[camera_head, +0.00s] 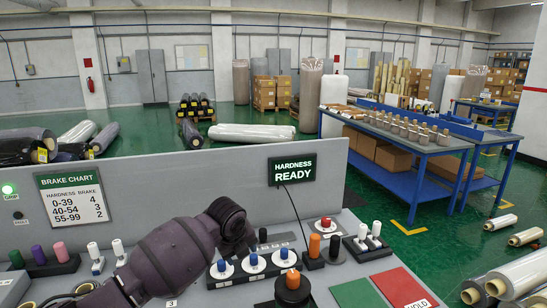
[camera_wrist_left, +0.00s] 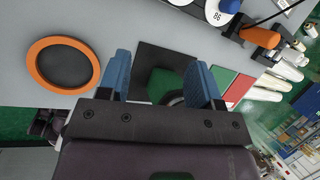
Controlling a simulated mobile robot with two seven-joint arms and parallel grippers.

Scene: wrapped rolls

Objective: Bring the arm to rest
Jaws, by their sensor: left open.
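My left arm (camera_head: 175,255), dark purple, comes in from the lower left of the head view and reaches over the grey console (camera_head: 140,170). Its gripper cannot be made out there. In the left wrist view my left gripper (camera_wrist_left: 163,70) has its two blue fingers spread wide apart, with nothing held between them. A black square with a green patch shows behind and between the fingers; I cannot tell how far off it is. My right gripper is in neither view.
A "HARDNESS READY" display (camera_head: 293,170) and a brake chart (camera_head: 74,197) stand at the console. Coloured pegs and knobs cover its top, with a green pad (camera_head: 358,293) and a red pad (camera_head: 403,287) at right. An orange ring (camera_wrist_left: 62,65) lies left of the fingers.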

